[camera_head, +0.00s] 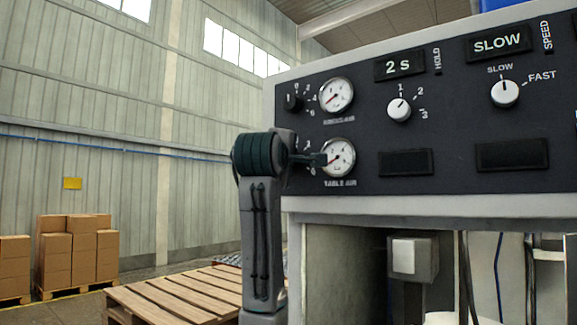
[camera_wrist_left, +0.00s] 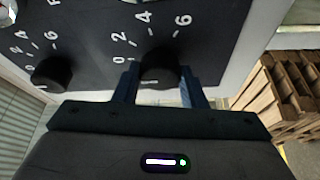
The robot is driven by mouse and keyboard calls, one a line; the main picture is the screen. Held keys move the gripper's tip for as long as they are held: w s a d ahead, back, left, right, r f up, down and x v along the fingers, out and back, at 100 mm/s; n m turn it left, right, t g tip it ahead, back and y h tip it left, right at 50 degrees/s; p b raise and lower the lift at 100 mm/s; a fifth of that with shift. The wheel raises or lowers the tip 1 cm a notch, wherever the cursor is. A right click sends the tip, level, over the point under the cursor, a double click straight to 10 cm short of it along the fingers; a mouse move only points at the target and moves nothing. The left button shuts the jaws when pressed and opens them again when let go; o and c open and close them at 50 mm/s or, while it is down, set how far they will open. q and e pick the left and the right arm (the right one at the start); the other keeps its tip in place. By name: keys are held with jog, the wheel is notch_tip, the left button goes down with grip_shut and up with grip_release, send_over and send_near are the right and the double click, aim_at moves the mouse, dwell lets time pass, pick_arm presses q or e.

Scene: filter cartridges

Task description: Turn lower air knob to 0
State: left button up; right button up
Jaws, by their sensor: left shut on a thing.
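My left gripper (camera_wrist_left: 160,88) is shut on the lower air knob (camera_wrist_left: 160,68), a black round knob, with one blue-grey finger on each side of it. Printed marks 0, 2, 4 and 6 lie around the knob in the left wrist view. A small pale mark shows at its near edge; its exact setting is hard to read. In the head view my left gripper (camera_head: 316,160) hides this knob and overlaps the left edge of the TABLE AIR gauge (camera_head: 342,157). My right gripper is in neither view.
The upper air knob (camera_head: 293,102) sits above, beside its gauge (camera_head: 336,95); it is also close to the gripper in the left wrist view (camera_wrist_left: 52,75). The HOLD knob (camera_head: 399,109) and SPEED knob (camera_head: 505,93) are further right. A wooden pallet (camera_head: 180,293) lies behind my arm.

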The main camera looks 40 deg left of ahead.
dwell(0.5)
pick_arm(q)
jog(key=o, duration=1)
jog(key=shift+w, duration=0.1)
jog(key=b+v, duration=0.4)
jog(key=v, duration=0.6)
jog(key=shift+s+d, duration=0.2)
jog(key=shift+s, duration=0.15)
